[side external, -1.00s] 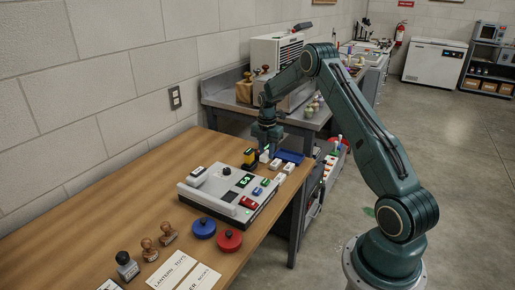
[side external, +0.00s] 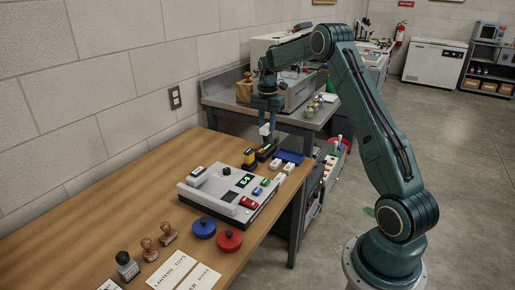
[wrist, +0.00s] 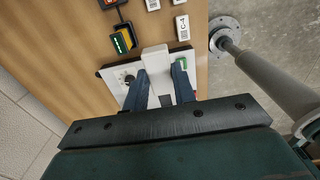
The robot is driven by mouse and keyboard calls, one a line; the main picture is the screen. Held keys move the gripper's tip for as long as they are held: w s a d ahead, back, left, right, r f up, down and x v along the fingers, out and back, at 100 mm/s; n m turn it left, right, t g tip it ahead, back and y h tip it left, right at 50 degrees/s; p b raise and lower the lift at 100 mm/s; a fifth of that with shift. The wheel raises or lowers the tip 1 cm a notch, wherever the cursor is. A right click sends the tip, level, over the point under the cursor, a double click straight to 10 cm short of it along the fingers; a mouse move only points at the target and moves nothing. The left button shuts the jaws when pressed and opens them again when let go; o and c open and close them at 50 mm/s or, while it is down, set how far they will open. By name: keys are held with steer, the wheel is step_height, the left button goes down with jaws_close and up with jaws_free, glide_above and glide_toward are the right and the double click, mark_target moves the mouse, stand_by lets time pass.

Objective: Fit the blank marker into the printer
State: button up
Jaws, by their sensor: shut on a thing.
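My gripper (side external: 266,124) is shut on a plain white block, which looks like the blank marker (side external: 264,131), and holds it in the air above the far end of the wooden table. In the wrist view the white marker (wrist: 155,58) sits between the two fingers (wrist: 160,85), and no print shows on its visible face. The grey machine (side external: 212,205), which looks like the printer, stands on the table nearer the camera, with a green display, a dark knob and coloured buttons. In the wrist view it shows (wrist: 112,76) behind the fingers, partly hidden.
Small white blocks (side external: 282,167) lie beside the machine; one in the wrist view (wrist: 182,27) bears dark print. A yellow-and-black device (side external: 249,157) and a black one with a green light (side external: 264,152) stand behind it. A blue tray (side external: 290,156) lies by the table's edge.

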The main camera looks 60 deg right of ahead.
steer(key=shift+a, duration=0.1)
stand_by(0.3)
steer(key=w+a+f, duration=0.3)
steer(key=a+f, duration=0.1)
steer(key=a, duration=0.5)
glide_above(228, 199)
step_height(228, 199, down, 6)
steer(key=shift+d+r, duration=0.1)
steer(key=shift+r, duration=0.05)
steer(key=shift+f, duration=2.9)
steer(key=shift+f, duration=0.6)
steer(key=o, duration=1.1)
steer(key=shift+c, duration=0.2)
